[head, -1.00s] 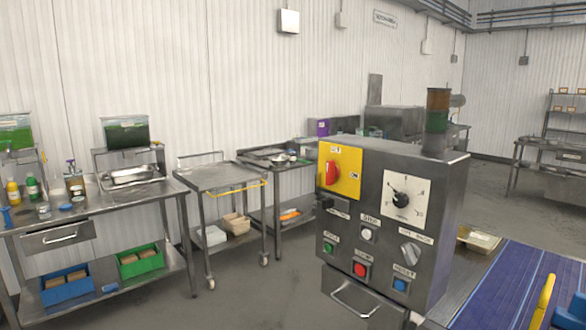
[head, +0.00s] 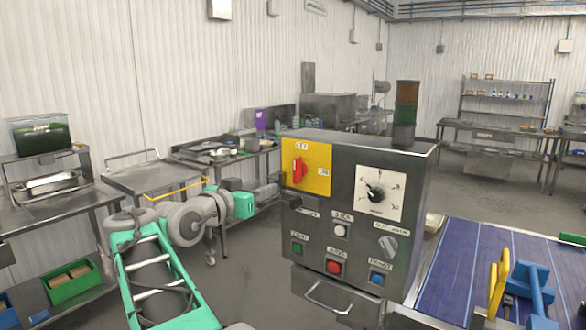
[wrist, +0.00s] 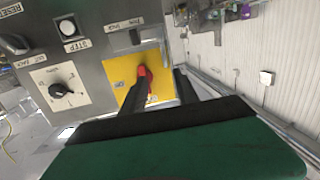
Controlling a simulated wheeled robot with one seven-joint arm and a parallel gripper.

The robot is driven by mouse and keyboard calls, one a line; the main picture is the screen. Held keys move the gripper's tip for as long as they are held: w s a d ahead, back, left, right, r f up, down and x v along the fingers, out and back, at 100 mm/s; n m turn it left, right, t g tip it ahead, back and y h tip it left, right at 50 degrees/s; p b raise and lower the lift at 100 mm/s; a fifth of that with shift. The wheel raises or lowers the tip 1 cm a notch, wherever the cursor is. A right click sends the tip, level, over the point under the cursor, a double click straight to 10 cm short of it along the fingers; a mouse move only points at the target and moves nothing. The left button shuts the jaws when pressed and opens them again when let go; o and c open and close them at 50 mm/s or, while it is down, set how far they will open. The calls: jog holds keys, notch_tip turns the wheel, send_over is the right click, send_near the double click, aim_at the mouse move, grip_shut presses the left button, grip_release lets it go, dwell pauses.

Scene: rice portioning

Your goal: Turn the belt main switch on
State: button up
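The belt main switch is a red handle (head: 299,170) on a yellow plate (head: 321,182) at the upper left of the grey control box (head: 345,250). The handle stands upright, toward the OFF label above it; the ON label is to its right. In the wrist view the red handle (wrist: 147,74) shows beside the left finger, partly hidden by it, in front of the yellow plate (wrist: 120,72). My gripper (wrist: 161,76) is open, its two dark fingers apart and pointing at the plate. I cannot tell whether a finger touches the handle. In the head view my gripper is at the box's left side.
The box also carries a dial (head: 376,193), a grey knob (head: 387,244) and green, white, red and blue buttons. A signal tower (head: 406,105) stands on top. A blue conveyor belt (head: 465,285) runs at the right. A steel cart (head: 150,178) stands behind my arm.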

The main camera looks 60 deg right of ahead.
aim_at(294, 169)
jog(key=s+d+r+p, duration=0.1)
jog(key=d, duration=0.1)
jog(key=s+d+r+m+g, duration=0.1)
jog(key=s+d, duration=0.1)
jog(key=d, duration=0.1)
jog(key=s+d+r+g+p, duration=0.1)
jog(key=d, duration=0.2)
jog(key=shift+s+m+h+p, duration=0.2)
jog(key=shift+m+h+p, duration=0.1)
jog(key=shift+h, duration=0.1)
jog(key=shift+d+f, duration=0.2)
jog(key=shift+d, duration=0.25)
jog(key=shift+c, duration=0.5)
grip_shut()
